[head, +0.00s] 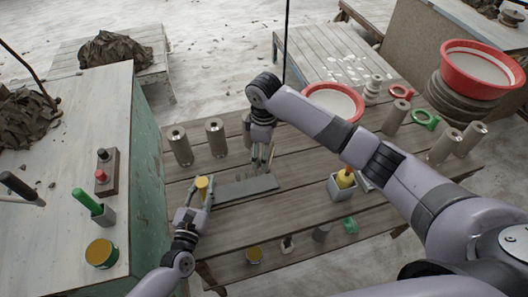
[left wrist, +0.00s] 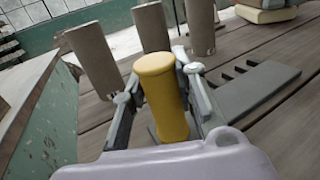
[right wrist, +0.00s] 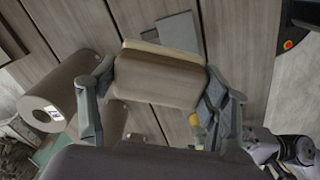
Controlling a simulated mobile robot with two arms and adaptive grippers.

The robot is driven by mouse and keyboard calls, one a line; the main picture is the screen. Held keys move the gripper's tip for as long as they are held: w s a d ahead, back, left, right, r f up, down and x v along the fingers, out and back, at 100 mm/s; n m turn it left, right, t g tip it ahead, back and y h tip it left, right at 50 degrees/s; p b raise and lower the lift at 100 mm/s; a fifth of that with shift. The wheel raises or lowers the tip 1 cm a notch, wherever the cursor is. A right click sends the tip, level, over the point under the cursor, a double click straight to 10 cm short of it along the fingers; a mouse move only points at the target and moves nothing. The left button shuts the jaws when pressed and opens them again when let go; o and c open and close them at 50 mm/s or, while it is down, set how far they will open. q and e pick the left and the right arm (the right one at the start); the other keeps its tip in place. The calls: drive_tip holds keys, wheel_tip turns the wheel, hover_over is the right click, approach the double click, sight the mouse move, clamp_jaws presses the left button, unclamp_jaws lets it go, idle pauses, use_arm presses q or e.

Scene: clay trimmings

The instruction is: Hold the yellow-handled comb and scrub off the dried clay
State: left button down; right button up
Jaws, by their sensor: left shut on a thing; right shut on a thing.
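The comb's yellow handle (head: 203,187) is between the fingers of my left gripper (head: 198,192), which is shut on it at the left of the plank table. The handle also shows in the left wrist view (left wrist: 163,95). A flat grey toothed plate (left wrist: 250,85) extends to its right, low over or on the planks; I cannot tell which. My right gripper (head: 262,158) is above and behind this plate. In the right wrist view it is shut on a brown block (right wrist: 160,78) with a pale edge. I cannot make out dried clay on the comb.
Grey-brown cylinders (head: 180,145) stand behind the left gripper. A red-rimmed basin (head: 333,100) stands at the back. A grey box (head: 342,188) with a yellow-topped item is to the right. Small pots line the front edge. A green-sided bench (head: 148,160) borders the left.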

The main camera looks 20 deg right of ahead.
idle(0.3)
use_arm(q)
drive_tip(key=c, duration=1.2)
unclamp_jaws()
drive_tip(key=v, duration=1.2)
